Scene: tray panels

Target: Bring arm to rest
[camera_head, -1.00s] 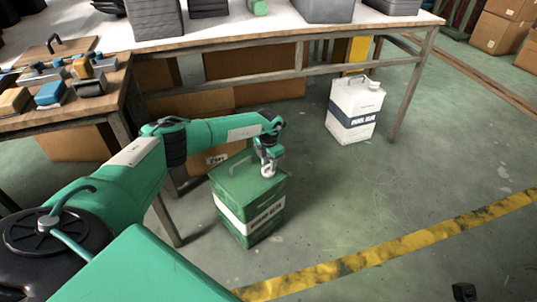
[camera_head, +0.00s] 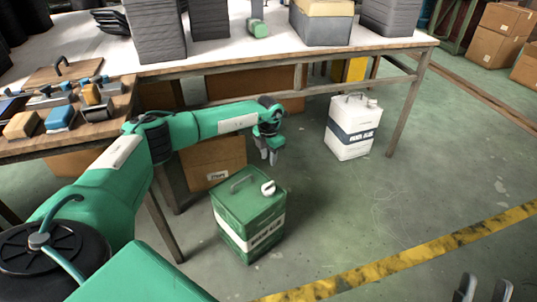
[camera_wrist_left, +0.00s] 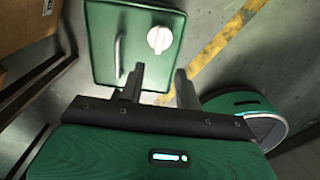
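My left gripper (camera_head: 270,156) hangs above and behind the green canister, clear of it, with nothing held. In the left wrist view, its two fingers (camera_wrist_left: 159,72) stand apart with an empty gap. The green canister (camera_head: 248,215) stands upright on the floor, with a white label band, a handle and a white cap. Its top also shows in the left wrist view (camera_wrist_left: 102,60), beyond the fingers. My right gripper (camera_head: 483,290) shows only its fingertips at the bottom right edge; they are apart with nothing between them.
A white canister (camera_head: 352,128) stands on the floor near the long table (camera_head: 330,62). A side table (camera_head: 95,128) with small tools is at the left. A cardboard box (camera_head: 213,163) sits behind the green canister. Open floor lies right of the canisters, crossed by a yellow line (camera_head: 400,258).

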